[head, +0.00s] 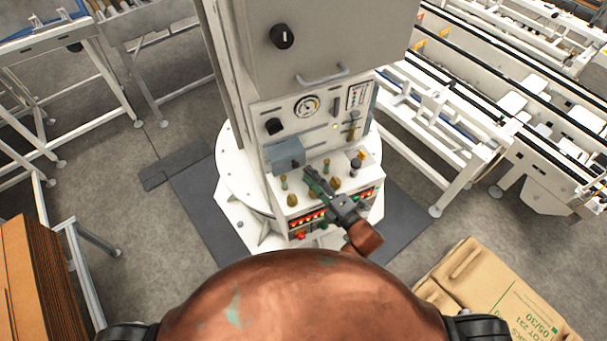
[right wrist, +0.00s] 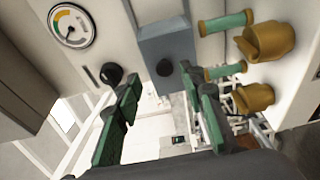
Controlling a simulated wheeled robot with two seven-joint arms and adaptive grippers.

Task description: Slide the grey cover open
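The grey cover (head: 285,153) is a blue-grey box on the left part of the control panel of the column. It also shows at the top middle of the right wrist view (right wrist: 165,45), with a small dark knob (right wrist: 164,68) on its face. My right gripper (head: 309,172) has green fingers and is just right of and in front of the cover in the head view. In the right wrist view its two fingers (right wrist: 160,80) are spread apart, with the knob showing between the tips and no visible contact. My left gripper is not in view.
Brass-yellow knobs (right wrist: 264,42) and green-and-brass switches (right wrist: 226,22) sit close to the cover. A round gauge (head: 306,106) and a black knob (head: 273,126) are above it. Red lit indicators (head: 308,218) line the panel's lower front. Conveyors (head: 450,130) stand at the right.

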